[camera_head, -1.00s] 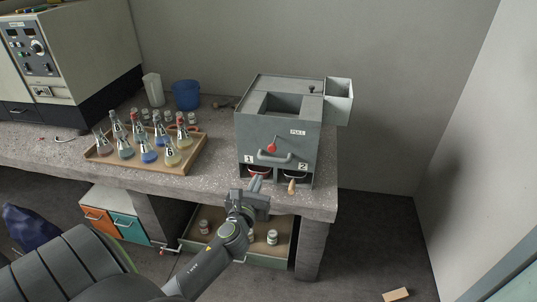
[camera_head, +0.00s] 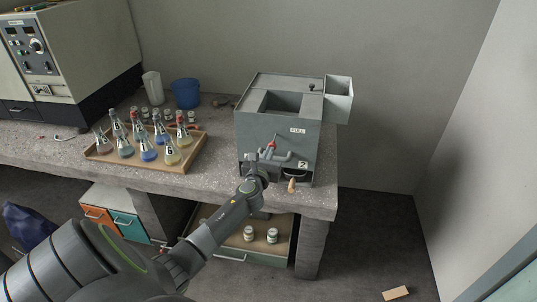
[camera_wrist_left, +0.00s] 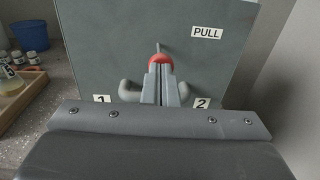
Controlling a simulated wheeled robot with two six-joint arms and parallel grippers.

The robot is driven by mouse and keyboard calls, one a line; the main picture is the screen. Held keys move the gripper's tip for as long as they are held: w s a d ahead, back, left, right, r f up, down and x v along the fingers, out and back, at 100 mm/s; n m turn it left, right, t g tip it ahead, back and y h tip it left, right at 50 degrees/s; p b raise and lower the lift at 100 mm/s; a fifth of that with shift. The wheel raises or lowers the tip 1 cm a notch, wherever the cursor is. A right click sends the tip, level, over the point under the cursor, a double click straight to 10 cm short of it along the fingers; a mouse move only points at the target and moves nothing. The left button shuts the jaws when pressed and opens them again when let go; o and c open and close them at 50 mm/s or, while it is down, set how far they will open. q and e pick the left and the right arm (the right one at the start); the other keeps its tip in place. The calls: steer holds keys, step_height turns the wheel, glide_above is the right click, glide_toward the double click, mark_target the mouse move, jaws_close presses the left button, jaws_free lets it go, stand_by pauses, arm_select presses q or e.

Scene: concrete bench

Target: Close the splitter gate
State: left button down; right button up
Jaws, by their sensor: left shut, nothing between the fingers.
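The splitter (camera_head: 262,135) is a grey metal box with a hopper on top, standing at the right end of the bench. Its front has a "PULL" label and a small lever with a red knob (camera_head: 271,145), which also shows in the wrist view (camera_wrist_left: 160,60). A grey bar handle (camera_wrist_left: 128,92) lies below the knob, partly hidden by my fingers. My left gripper (camera_head: 268,153) is shut and empty, its fingertips at the red knob; I cannot tell whether they touch it. My right gripper is out of view.
A wooden tray (camera_head: 191,152) of flasks stands left of the splitter. A wooden-handled item (camera_head: 292,185) sticks out under opening 2. A blue bucket (camera_head: 186,93) is behind. An open drawer (camera_head: 266,248) with jars is below the bench. A wooden block (camera_head: 396,293) lies on the floor.

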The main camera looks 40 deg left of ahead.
mark_target(271, 144)
arm_select(q)
steer(key=b+x, duration=0.1)
steer(key=x, duration=0.3)
steer(key=shift+w+a+b, duration=0.1)
steer(key=shift+a+b, duration=0.1)
steer(key=shift+b, duration=0.1)
steer(key=shift+r, duration=0.25)
